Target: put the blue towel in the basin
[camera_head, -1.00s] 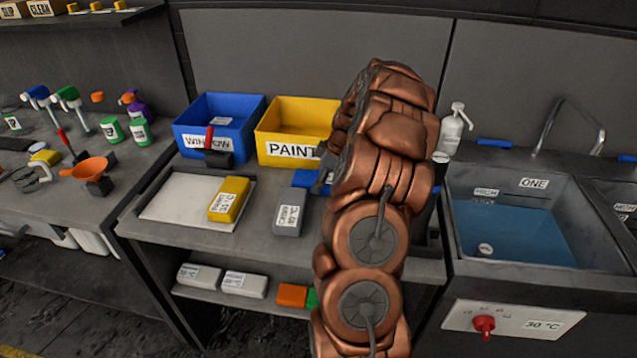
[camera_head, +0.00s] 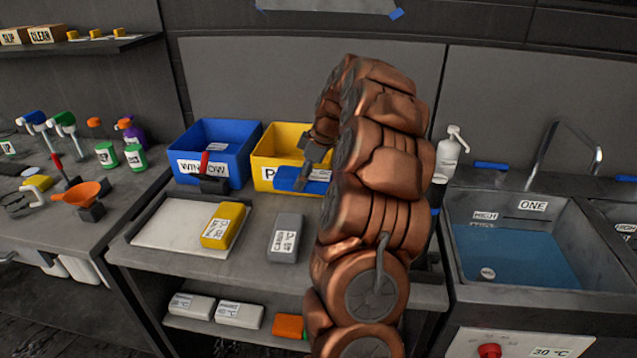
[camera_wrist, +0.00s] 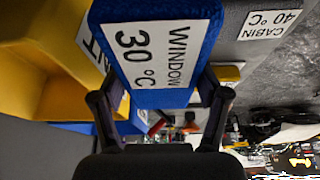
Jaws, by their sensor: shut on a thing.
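The blue towel (camera_head: 290,179) is a folded block with a white label. The label reads "WINDOW 30 °C" in the wrist view (camera_wrist: 150,96). My gripper (camera_wrist: 158,100) is shut on it, with one finger on each side. In the head view the towel is raised in front of the yellow bin, and my arm hides part of it. The basin (camera_head: 606,287) labelled "ONE" is on the right of my arm and holds blue water. Its sign below reads 30 °C.
The blue bin (camera_head: 222,160) and yellow bin (camera_head: 270,150) stand at the back of the counter. A yellow towel (camera_head: 222,232) and a grey towel (camera_head: 284,240) lie in front. A white pump bottle (camera_head: 447,165) and the tap (camera_head: 545,150) stand near the basin.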

